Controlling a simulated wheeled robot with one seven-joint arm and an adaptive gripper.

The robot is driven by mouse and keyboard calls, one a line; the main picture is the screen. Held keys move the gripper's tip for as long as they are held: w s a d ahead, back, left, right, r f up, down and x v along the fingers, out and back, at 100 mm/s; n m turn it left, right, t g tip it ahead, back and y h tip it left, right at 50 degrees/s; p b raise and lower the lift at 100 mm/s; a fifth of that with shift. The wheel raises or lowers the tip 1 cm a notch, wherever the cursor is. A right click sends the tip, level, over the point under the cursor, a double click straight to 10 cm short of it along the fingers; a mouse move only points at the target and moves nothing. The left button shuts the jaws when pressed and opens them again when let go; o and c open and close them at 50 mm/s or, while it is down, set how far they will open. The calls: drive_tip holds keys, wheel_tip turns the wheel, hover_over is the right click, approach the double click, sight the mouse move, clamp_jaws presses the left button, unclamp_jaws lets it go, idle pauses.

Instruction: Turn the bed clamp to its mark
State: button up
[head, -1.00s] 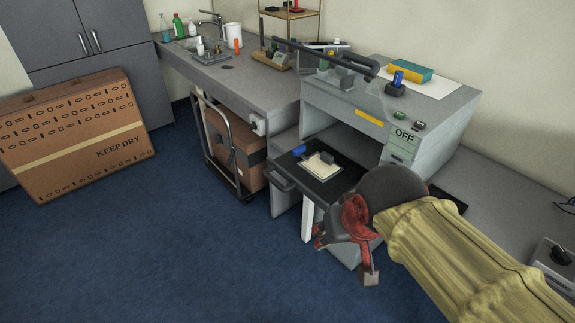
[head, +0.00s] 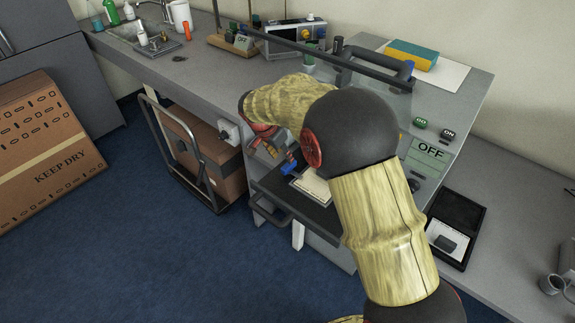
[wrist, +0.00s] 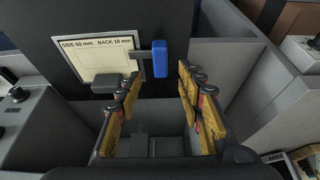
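The bed clamp's blue handle (wrist: 160,58) stands out from a dark bar on the black bed (wrist: 190,20). The handle also shows in the head view (head: 289,168), right beside my gripper. A pale card (wrist: 98,58) reading "SIDE 60 mm BACK 10 mm" lies left of it, with a dark grey block (wrist: 105,84) at its lower edge. My gripper (wrist: 158,78) is open, its yellow-padded fingers spread and empty. In the wrist view the handle appears just beyond the fingertips, between them; I cannot tell whether they touch. I cannot make out the mark.
The grey machine with an OFF sign (head: 431,151) stands behind my arm. A clear guard with a dark bar is above the bed. A black tray (head: 457,219) lies on the right bench. A cart with a brown box (head: 205,160) stands left; blue floor is open in front.

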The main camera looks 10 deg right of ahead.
sight(288, 165)
drive_tip(key=b+x, duration=0.2)
drive_tip(key=x, duration=0.6)
drive_tip(key=shift+a+f+b, duration=0.1)
drive_tip(key=shift+a+b, duration=0.05)
drive_tip(key=shift+b, duration=0.2)
drive_tip(key=c, duration=0.3)
clamp_jaws()
